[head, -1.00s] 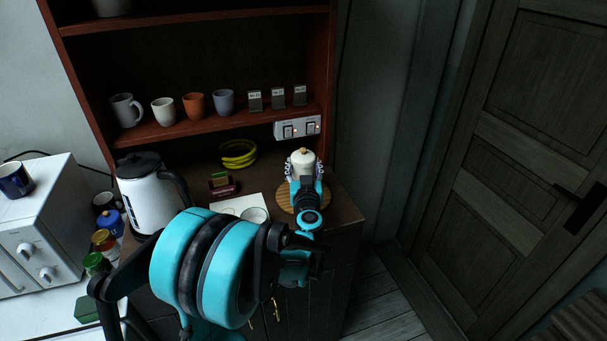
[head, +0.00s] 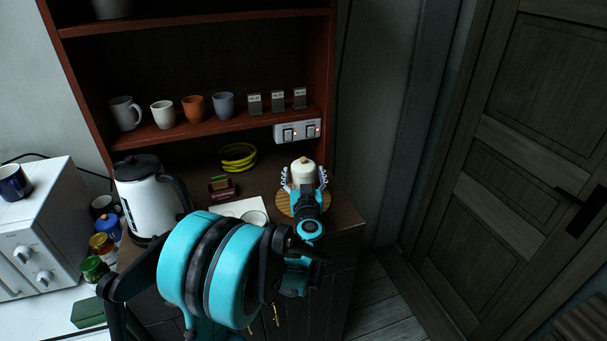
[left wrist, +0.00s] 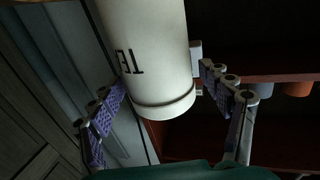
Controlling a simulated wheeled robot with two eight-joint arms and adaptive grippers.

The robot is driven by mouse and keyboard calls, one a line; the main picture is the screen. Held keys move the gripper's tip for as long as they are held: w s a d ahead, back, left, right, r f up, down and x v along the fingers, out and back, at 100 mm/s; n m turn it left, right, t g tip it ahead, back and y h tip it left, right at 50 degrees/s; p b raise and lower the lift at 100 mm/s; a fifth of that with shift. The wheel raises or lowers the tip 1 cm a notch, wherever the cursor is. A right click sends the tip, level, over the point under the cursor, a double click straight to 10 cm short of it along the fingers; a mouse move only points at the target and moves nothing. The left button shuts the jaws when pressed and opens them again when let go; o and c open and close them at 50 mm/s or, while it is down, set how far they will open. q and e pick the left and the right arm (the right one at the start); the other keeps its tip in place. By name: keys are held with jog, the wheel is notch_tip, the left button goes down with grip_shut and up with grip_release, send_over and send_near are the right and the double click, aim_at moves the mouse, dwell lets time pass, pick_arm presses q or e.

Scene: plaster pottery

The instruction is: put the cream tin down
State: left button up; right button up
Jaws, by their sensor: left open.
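The cream tin (head: 303,172) has a pale body and a lid with a small knob. It stands upright on or over the round wooden board (head: 284,205) at the right end of the cabinet top; its base is hidden behind my gripper. My left gripper (head: 304,177) is open, with one finger on each side of the tin. In the left wrist view the tin (left wrist: 150,55) shows dark lettering, and the open fingers (left wrist: 170,115) stand apart from it with gaps on both sides. My right gripper is not in view.
A switch box (head: 297,129) is behind the tin. Mugs and small cards line the shelf (head: 220,124) above.

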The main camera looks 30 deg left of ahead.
pick_arm(q)
jog(key=p+v, duration=0.2)
jog(key=v, duration=1)
jog(key=d+r+m+t+h, duration=0.1)
jog(key=d+r+m+h, duration=0.25)
jog(key=d+h, duration=0.35)
jog(key=d+r+m+t+h, duration=0.15)
jog(key=d+m+h, duration=0.25)
jog(key=d, duration=0.4)
jog(key=s+d+f+m+g+h, duration=0.1)
jog(key=s+d+f+g, duration=0.3)
jog(key=s+f+g, duration=0.5)
jog(key=s+a+f+n+g+y, duration=0.1)
jog(key=s+a+f+y, duration=0.1)
jog(key=s, duration=0.7)
jog(key=shift+s+a+f+n, duration=0.25)
jog(key=shift+a+f+n, duration=0.15)
jog(key=shift+a, duration=0.7)
jog(key=shift+g, duration=0.25)
